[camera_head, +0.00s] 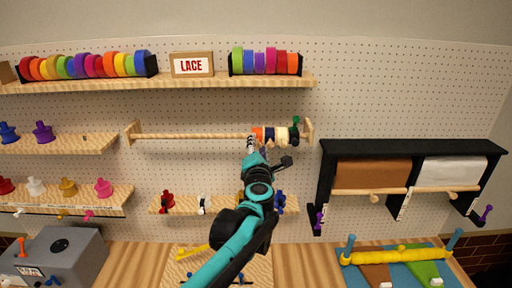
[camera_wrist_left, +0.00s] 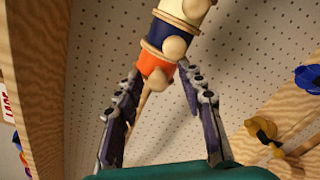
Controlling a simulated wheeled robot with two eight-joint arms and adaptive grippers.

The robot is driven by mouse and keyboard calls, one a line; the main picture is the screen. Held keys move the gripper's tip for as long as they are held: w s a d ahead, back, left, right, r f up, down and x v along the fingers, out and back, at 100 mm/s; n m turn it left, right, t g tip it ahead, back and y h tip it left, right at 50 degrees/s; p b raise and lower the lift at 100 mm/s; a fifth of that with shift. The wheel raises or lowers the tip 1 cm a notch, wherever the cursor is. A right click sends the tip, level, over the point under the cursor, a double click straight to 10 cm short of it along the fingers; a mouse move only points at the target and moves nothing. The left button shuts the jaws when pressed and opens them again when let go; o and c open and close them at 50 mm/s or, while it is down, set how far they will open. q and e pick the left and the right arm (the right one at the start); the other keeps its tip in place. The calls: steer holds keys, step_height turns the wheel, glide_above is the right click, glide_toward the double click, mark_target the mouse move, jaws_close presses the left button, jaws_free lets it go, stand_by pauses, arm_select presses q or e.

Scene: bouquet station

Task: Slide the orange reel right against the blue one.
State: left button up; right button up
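The orange reel (camera_head: 259,132) hangs on the wooden rod (camera_head: 190,136), at the left end of a row of reels near the rod's right end. In the left wrist view the orange reel (camera_wrist_left: 152,64) sits right beside the blue reel (camera_wrist_left: 163,38), with only a pale flange visible between them. My left gripper (camera_head: 252,142) is at the orange reel's left side. In the left wrist view its two fingers (camera_wrist_left: 158,72) are spread on either side of the rod, with the orange reel just at their tips. My right gripper is out of view.
A cream reel (camera_head: 282,134) and a green-topped dark one stand right of the blue reel. A shelf with ribbon rolls (camera_head: 265,62) is above the rod; a small spool shelf (camera_head: 182,205) is below. The rod's left stretch is bare.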

arm_select(q)
steer(key=s, duration=1.2)
steer(key=shift+a, duration=0.2)
steer(key=s+a+f+m+g+h+b, duration=0.25)
steer(key=s+f+m+b, duration=0.25)
steer(key=f+m+b, duration=0.55)
steer(key=s+a+f+m+g+h+b, duration=0.25)
steer(key=s+f+m+b, duration=0.45)
steer(key=f, duration=0.6)
steer(key=s+a+f+m+g+y+b, duration=0.2)
steer(key=a+f, duration=0.3)
steer(key=f, duration=0.3)
steer(key=s+a+f+m+g+y+b, duration=0.1)
steer(key=s+a+f+m+g+b, duration=0.1)
steer(key=s+a+f, duration=0.3)
steer(key=s+a+f+m+g+y+b, duration=0.2)
steer(key=a+f, duration=0.4)
steer(key=f, duration=0.7)
steer(key=shift+s+f+m+y+b, duration=0.3)
steer(key=shift+s+m+b, duration=0.45)
steer(key=shift+s, duration=0.5)
